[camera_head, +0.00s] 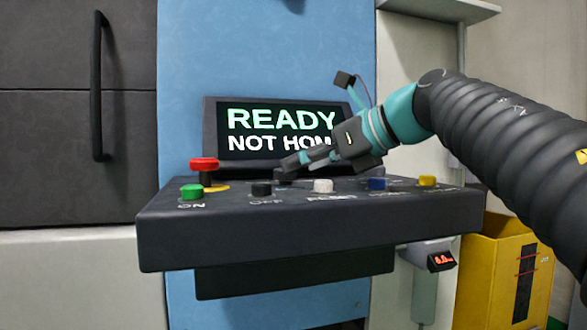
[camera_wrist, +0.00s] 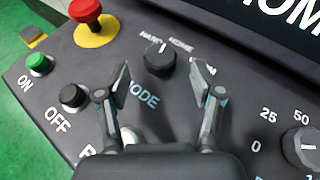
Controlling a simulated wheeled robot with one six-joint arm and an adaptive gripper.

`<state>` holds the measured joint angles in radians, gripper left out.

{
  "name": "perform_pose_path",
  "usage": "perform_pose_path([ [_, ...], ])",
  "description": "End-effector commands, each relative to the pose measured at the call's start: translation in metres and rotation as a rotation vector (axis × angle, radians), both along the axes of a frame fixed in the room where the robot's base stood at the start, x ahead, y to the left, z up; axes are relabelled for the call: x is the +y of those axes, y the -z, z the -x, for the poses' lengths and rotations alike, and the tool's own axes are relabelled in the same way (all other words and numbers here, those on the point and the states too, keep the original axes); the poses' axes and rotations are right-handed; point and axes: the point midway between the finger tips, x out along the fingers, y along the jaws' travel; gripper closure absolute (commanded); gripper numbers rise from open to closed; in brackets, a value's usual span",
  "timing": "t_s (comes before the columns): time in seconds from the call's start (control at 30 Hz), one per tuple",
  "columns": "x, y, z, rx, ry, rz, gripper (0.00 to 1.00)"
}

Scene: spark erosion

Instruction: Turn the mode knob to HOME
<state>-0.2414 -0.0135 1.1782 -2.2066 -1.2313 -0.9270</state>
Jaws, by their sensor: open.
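The mode knob (camera_wrist: 159,60) is a round black knob with a short white pointer line, on the sloping dark control panel (camera_head: 300,232). In the wrist view the labels HAND and HOME stand beyond it; a third label is partly covered by my right finger. The pointer faces the label side, but I cannot tell exactly which label it meets. My gripper (camera_wrist: 160,76) is open, its two fingers apart, one to each side and just short of the knob, with no contact visible. In the head view my gripper (camera_head: 303,160) is low over the panel and largely blocks the knob.
The screen (camera_head: 270,130) behind reads READY, NOT HOM, partly covered by my gripper. A red mushroom button (camera_wrist: 86,12), green ON button (camera_wrist: 39,64) and black OFF button (camera_wrist: 73,96) lie left. A dial (camera_wrist: 301,146) lies right. White (camera_head: 323,186), blue and yellow buttons line the front.

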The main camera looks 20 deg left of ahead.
Motion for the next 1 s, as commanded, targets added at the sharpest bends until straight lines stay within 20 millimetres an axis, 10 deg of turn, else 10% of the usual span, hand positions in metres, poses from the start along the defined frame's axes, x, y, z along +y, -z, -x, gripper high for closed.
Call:
perform_pose_path([
  [0.4,-0.064,-0.028,0.024,-0.001,0.004,0.001,0.34],
  [1.0,-0.072,-0.036,0.029,0.005,0.012,-0.032,0.34],
])
